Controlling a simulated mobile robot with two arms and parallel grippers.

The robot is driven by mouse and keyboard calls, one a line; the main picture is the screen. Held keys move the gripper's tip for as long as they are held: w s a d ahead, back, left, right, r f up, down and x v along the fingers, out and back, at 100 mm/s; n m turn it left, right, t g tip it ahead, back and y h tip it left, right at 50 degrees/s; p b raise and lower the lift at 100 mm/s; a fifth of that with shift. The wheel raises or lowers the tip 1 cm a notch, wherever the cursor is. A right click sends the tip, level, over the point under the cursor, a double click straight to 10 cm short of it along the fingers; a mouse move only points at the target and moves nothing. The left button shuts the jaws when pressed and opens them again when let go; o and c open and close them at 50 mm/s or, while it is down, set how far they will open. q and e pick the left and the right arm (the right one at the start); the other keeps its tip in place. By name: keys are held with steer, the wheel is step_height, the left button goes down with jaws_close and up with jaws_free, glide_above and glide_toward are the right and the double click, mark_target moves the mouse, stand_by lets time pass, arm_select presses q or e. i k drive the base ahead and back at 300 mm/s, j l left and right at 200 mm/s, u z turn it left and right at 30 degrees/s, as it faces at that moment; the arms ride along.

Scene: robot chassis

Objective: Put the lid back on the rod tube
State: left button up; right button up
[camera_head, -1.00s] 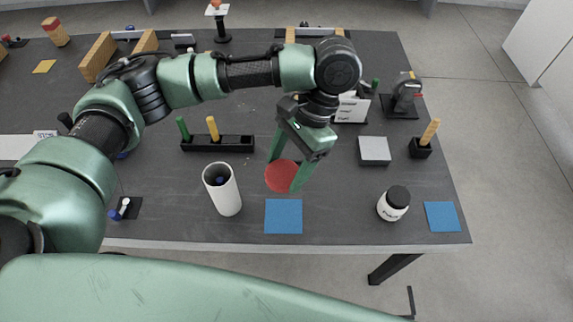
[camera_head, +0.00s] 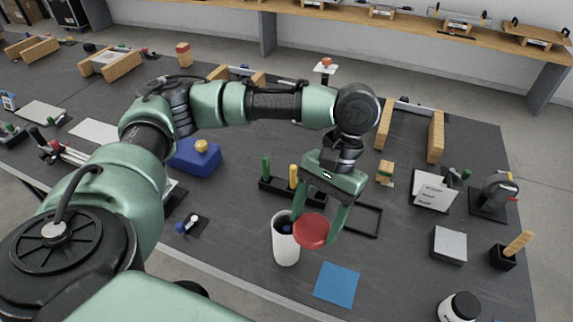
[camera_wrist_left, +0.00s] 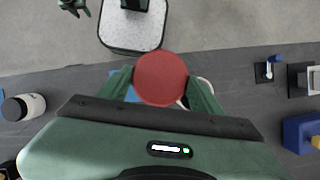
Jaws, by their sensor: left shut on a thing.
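The rod tube (camera_head: 286,247) is a white open cylinder standing upright on the dark table, with a dark blue rod end visible inside its mouth. My left gripper (camera_head: 318,226) is shut on the round red lid (camera_head: 311,230), one green finger on each side. The lid is just right of the tube's mouth in the head view and overlaps its right edge; I cannot tell the height between them. In the left wrist view the lid (camera_wrist_left: 160,78) hides most of the tube, whose white rim (camera_wrist_left: 208,88) peeks out. My right gripper (camera_wrist_left: 74,6) seems to show small at the top edge there.
A blue mat (camera_head: 337,284) lies right of the tube. A black rack (camera_head: 280,190) with green and yellow pegs stands behind it, beside a flat black frame (camera_head: 362,219). A white jar with a black cap (camera_head: 459,306) is at the front right. A blue block (camera_head: 196,158) lies left.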

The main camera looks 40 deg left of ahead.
mark_target(285, 249)
steer(key=k+j, duration=0.1)
steer(key=j, duration=0.35)
steer(key=k+j, duration=0.1)
steer(key=j, duration=0.4)
steer(key=k+j, duration=0.1)
steer(key=j, duration=0.35)
steer(key=z, duration=0.05)
